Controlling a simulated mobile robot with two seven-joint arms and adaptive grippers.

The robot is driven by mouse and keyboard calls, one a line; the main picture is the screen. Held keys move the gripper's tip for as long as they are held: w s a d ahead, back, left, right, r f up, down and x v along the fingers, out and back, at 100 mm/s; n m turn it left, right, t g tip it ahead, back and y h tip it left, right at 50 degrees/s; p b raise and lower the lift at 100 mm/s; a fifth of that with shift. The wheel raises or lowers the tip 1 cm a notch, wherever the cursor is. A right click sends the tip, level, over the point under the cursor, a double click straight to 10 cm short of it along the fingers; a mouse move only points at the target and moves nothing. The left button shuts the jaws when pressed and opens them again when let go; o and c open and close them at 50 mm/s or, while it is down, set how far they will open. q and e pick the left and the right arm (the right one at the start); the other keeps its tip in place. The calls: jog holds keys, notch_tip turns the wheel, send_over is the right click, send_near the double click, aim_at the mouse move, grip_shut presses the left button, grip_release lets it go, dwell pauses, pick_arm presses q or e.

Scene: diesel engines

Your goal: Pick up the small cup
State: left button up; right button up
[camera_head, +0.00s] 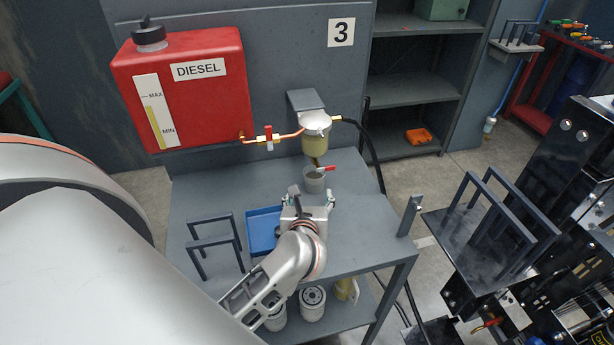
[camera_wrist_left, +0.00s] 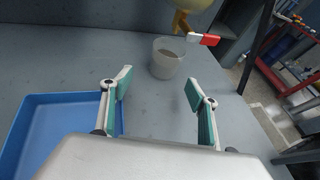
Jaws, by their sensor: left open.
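The small cup (camera_head: 313,181) is a translucent, greyish cup standing upright on the grey workbench (camera_head: 350,240), under the filter bowl. The left wrist view shows the small cup (camera_wrist_left: 168,58) ahead of the fingers, near the middle, with something darker inside. My left gripper (camera_head: 310,197) is open and empty, just on the near side of the cup, and hides part of the bench. In the left wrist view, the left gripper (camera_wrist_left: 158,95) has its two green-padded fingers apart, with bare bench between them. The cup is beyond the fingertips. My right gripper does not show.
A fuel filter (camera_head: 317,135) with a red-handled drain valve (camera_head: 326,169) hangs right above the cup. A blue tray (camera_head: 262,228) lies left of my gripper, beside a dark metal rack (camera_head: 213,242). The bench right of the cup is clear.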

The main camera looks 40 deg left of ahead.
aim_at(314, 188)
pick_arm(q)
jog(key=x, duration=0.4)
jog(key=p+x, duration=0.1)
jog(key=x, duration=0.1)
jog(key=shift+w+d, duration=0.35)
jog(key=shift+w+a+f, duration=0.15)
jog(key=shift+w+a, duration=0.1)
jog(key=shift+w, duration=0.05)
jog(key=c, duration=1.4)
jog(key=shift+r, duration=0.25)
